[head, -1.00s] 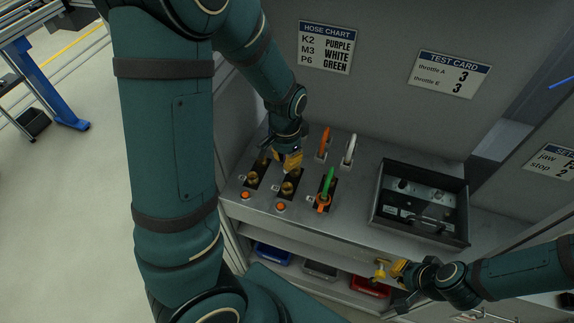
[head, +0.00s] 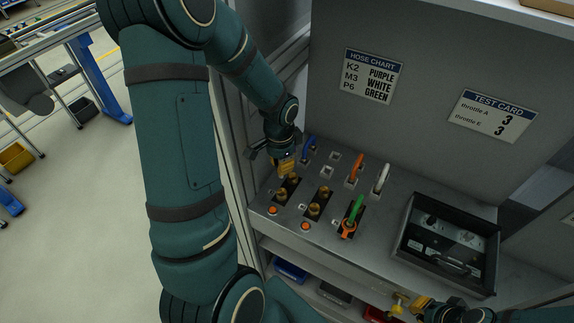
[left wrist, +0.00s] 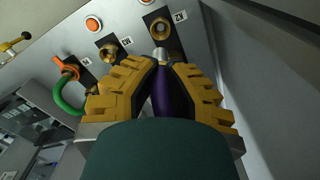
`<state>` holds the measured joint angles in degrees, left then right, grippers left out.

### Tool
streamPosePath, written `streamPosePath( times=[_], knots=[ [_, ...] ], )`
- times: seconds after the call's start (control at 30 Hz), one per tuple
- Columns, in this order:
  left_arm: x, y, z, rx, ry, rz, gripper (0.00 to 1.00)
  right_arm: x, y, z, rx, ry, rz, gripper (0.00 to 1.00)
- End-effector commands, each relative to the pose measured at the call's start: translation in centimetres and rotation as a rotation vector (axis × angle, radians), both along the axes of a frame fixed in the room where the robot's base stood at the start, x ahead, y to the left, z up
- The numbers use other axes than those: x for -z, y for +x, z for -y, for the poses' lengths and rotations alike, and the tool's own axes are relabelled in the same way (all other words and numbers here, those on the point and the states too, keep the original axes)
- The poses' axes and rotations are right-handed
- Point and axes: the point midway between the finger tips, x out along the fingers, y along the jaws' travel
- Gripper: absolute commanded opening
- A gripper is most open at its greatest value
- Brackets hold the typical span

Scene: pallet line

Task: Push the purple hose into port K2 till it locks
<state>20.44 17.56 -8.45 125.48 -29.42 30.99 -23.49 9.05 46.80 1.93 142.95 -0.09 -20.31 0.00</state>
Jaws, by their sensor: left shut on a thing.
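My left gripper (head: 287,168) is shut on the purple hose (left wrist: 172,95), which shows between the yellow fingers in the left wrist view. The hose's pale metal tip (left wrist: 160,56) points at the brass port K2 (left wrist: 160,28), the leftmost port in the head view (head: 286,190). The tip is close to the port; I cannot tell if they touch. In the head view the hose is hidden by the gripper and arm.
Port M3 (head: 318,204) is empty. An open-topped box (head: 447,242) is at right. A side wall (left wrist: 262,90) is close.

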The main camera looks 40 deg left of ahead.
Motion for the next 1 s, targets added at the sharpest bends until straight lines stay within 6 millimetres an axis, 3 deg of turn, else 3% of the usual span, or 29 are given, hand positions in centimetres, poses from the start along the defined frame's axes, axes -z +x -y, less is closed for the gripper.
streamPosePath(
  times=[1.0],
  knots=[
    [4.3,0.0,0.0,0.0,0.0,-0.001,0.0,0.0,0.0,0.0,0.0,0.0,0.0,0.0]
  ],
)
